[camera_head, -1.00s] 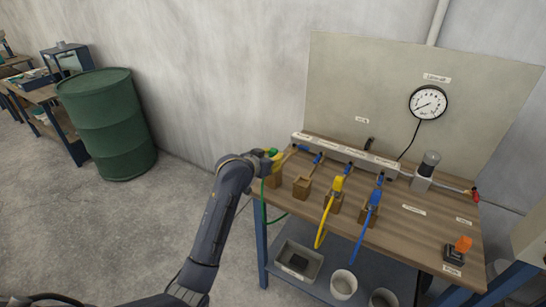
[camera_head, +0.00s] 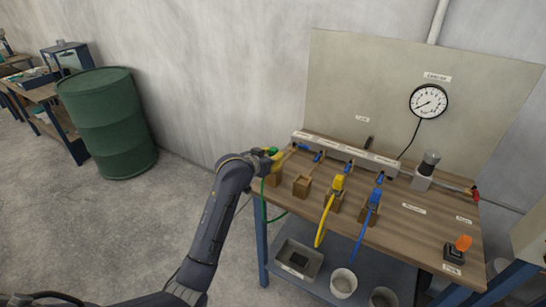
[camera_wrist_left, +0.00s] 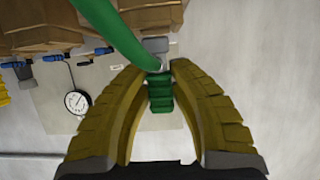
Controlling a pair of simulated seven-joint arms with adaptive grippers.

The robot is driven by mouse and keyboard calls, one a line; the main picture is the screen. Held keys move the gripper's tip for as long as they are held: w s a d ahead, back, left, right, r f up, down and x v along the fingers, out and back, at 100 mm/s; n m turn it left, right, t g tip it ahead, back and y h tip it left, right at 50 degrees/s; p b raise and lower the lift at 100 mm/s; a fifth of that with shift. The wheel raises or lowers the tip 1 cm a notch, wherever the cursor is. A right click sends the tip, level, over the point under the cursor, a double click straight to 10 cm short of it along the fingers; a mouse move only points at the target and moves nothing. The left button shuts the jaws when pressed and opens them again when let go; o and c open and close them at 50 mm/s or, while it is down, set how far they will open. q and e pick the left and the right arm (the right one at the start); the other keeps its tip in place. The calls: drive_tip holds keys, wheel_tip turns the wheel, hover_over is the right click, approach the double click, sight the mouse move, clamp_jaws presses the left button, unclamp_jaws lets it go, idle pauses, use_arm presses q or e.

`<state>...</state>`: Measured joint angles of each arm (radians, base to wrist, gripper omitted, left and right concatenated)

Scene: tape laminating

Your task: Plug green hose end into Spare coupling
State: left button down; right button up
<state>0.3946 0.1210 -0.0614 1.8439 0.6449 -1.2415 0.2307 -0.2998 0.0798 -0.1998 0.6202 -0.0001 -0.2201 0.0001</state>
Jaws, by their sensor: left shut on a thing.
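My left gripper (camera_head: 272,160) is at the left end of the workbench, its yellow fingers shut on the green hose end (camera_head: 273,151). In the left wrist view, the fingers (camera_wrist_left: 158,68) stand on both sides of the ribbed green hose end (camera_wrist_left: 160,95), with a grey metal part beyond it. The green hose (camera_head: 263,205) hangs down beside the bench edge. A grey manifold (camera_head: 345,150) runs along the back of the bench with several blue couplings, such as this one (camera_head: 318,157). Its labels are too small to read, so I cannot tell which coupling is Spare. My right gripper is out of view.
Wooden holders, one empty (camera_head: 302,187), stand in front of the manifold. A yellow hose (camera_head: 326,220) and a blue hose (camera_head: 362,235) hang over the front edge.

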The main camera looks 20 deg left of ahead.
sight(273, 149)
use_arm(q)
drive_tip(key=shift+f, duration=0.85)
idle(0.9)
drive_tip(key=c, duration=0.6)
unclamp_jaws()
drive_tip(key=shift+r, duration=3.5)
